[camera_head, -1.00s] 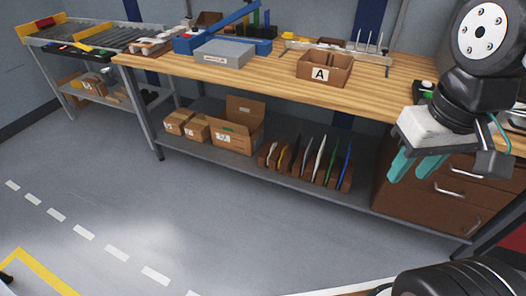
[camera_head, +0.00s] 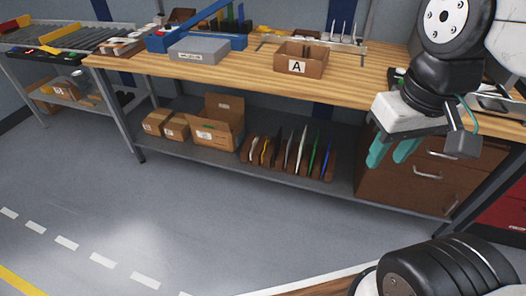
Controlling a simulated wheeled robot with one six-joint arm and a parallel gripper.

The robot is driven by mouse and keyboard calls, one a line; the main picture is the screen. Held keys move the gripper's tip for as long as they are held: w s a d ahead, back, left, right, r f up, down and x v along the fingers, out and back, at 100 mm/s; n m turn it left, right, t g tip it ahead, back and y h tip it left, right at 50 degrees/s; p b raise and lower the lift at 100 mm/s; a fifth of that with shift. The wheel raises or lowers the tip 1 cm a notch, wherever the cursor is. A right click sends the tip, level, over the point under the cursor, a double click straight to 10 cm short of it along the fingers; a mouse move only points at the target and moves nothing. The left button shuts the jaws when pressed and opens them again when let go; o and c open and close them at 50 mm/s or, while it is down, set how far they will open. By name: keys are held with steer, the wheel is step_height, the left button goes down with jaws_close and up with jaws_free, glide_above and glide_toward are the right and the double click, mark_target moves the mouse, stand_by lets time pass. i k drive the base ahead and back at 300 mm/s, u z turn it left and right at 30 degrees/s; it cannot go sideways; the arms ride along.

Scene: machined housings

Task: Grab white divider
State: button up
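Several thin upright dividers stand in a brown slotted rack (camera_head: 288,172) on the lower shelf of the workbench. A white divider (camera_head: 302,149) stands right of the middle of the row, just left of a green divider (camera_head: 314,154). A blue divider (camera_head: 327,156) is at the right end and a yellow one (camera_head: 265,150) is near the left end. A thin pale divider (camera_head: 253,149) is at the far left. My gripper (camera_head: 388,154) has two teal fingers, apart and empty, pointing down in front of the drawers. It is to the right of the rack and clear of it.
Cardboard boxes (camera_head: 215,132) stand left of the rack on the lower shelf (camera_head: 200,155). The wooden benchtop (camera_head: 345,82) overhangs the shelf and carries box A (camera_head: 300,62). A brown drawer unit (camera_head: 405,185) closes the shelf's right side. The floor (camera_head: 190,220) in front is open.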

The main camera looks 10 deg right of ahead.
mark_target(255, 140)
steer(key=z, duration=0.4)
steer(key=k, duration=0.5)
steer(key=z, duration=0.75)
steer(key=i, duration=0.75)
steer(key=u, duration=1.05)
steer(key=i, duration=0.75)
steer(key=u, duration=0.85)
